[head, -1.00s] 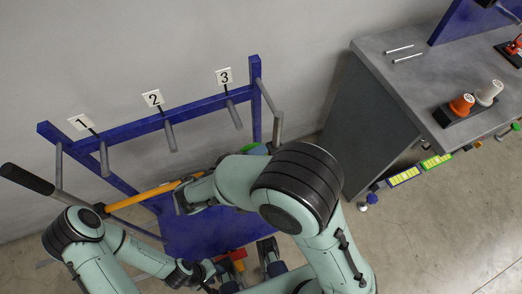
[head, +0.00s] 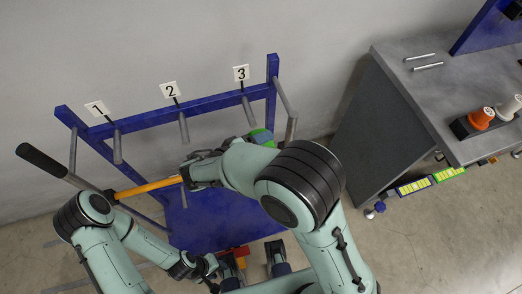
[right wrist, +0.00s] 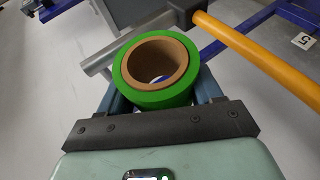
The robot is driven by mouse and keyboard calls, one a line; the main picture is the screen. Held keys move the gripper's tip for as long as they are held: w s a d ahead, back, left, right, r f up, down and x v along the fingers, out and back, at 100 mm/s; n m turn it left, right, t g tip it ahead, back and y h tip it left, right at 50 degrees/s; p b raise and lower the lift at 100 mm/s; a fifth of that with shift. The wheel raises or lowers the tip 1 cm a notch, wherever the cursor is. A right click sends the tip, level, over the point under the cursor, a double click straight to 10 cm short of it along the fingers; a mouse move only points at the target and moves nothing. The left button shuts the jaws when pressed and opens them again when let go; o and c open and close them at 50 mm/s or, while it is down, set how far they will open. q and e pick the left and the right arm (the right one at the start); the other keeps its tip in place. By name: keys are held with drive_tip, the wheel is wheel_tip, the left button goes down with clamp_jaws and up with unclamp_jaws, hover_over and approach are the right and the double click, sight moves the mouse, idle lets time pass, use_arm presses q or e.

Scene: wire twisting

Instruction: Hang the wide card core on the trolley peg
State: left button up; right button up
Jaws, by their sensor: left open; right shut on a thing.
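The wide card core (right wrist: 162,60) is a brown ring inside a green roll (right wrist: 145,97). My right gripper (right wrist: 158,88) is shut on the green roll, with a finger on either side. In the head view the green roll (head: 263,137) shows just below peg 3, partly hidden by my right arm. The blue trolley (head: 160,118) carries bare pegs: peg 1 (head: 117,148), peg 2 (head: 183,128) and peg 3 (head: 248,110). The roll appears apart from them. My left gripper (head: 252,254) is open and low at the bottom of the head view.
An orange bar (head: 150,186) crosses in front of the trolley at left; it also shows close beyond the roll in the right wrist view (right wrist: 255,55). A grey bench (head: 410,110) with orange and white spools stands at right. Floor between trolley and bench is clear.

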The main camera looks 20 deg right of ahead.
sight(247, 112)
drive_tip(key=shift+w, duration=0.9)
drive_tip(key=shift+b, duration=0.5)
idle(1.1)
drive_tip(key=shift+w+a+p, duration=0.2)
drive_tip(key=shift+w+p, duration=0.5)
drive_tip(key=shift+w, duration=3.8)
drive_tip(key=o, duration=1.1)
drive_tip(key=v, duration=1.3)
drive_tip(key=shift+a, duration=0.15)
